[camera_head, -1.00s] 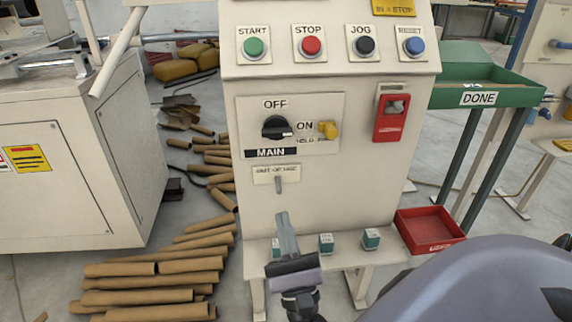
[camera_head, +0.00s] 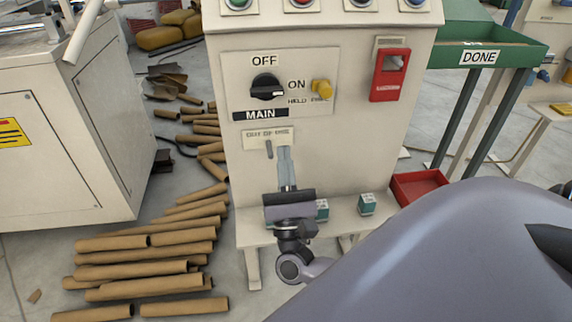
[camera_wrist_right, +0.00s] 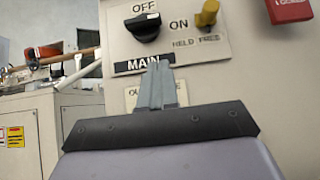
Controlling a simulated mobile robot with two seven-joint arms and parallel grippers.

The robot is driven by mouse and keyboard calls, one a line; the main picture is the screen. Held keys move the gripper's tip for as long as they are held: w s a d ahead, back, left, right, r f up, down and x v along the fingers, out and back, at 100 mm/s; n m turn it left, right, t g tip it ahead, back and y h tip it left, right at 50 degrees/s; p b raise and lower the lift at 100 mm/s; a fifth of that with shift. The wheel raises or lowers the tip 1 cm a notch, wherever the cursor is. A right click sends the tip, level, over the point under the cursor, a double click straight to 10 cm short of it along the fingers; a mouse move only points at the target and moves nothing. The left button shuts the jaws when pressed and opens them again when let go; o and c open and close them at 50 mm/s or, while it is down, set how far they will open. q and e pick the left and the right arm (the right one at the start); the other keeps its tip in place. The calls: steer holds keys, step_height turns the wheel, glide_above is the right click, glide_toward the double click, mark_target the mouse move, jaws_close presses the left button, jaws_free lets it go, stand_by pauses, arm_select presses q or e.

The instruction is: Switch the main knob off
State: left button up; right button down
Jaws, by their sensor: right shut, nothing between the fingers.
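The black main knob (camera_head: 266,87) sits on the cabinet's white plate, between the OFF label above and the ON label to its right. Its handle lies roughly level, pointing toward ON. It also shows in the right wrist view (camera_wrist_right: 143,26), above the MAIN label (camera_wrist_right: 143,64). My right gripper (camera_head: 285,152) is shut and empty. Its fingertips are below the knob, near the "out of use" label, apart from the knob. In the right wrist view the fingertips (camera_wrist_right: 161,66) overlap the right end of the MAIN label. My left gripper is not in view.
A yellow knob (camera_head: 322,89) is right of the main knob. A red box (camera_head: 390,75) is mounted further right. Small green-topped blocks (camera_head: 367,204) stand on the ledge below. Cardboard tubes (camera_head: 150,268) lie on the floor at left.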

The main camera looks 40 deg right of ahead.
mark_target(280, 93)
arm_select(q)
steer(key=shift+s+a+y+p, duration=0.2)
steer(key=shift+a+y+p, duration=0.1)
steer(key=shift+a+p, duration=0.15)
arm_select(e)
steer(key=shift+w+d+r, duration=0.3)
steer(key=shift+w+r, duration=0.2)
steer(key=shift+r, duration=0.8)
steer(key=shift+w+d+r, duration=0.35)
steer(key=shift+w+r, duration=0.2)
steer(key=shift+r, duration=0.7)
steer(key=shift+w+d+r, duration=0.3)
steer(key=shift+w+r, duration=0.2)
steer(key=shift+r, duration=0.8)
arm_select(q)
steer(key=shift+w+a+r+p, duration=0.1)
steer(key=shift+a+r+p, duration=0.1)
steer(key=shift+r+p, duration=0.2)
arm_select(e)
steer(key=shift+s+d+r+n+t+y, duration=0.1)
steer(key=shift+n+t+y, duration=0.2)
steer(key=shift+n+y, duration=0.3)
steer(key=shift+d+r+n+t+y, duration=0.1)
steer(key=shift+n+t+y, duration=0.2)
steer(key=shift+n+y, duration=0.25)
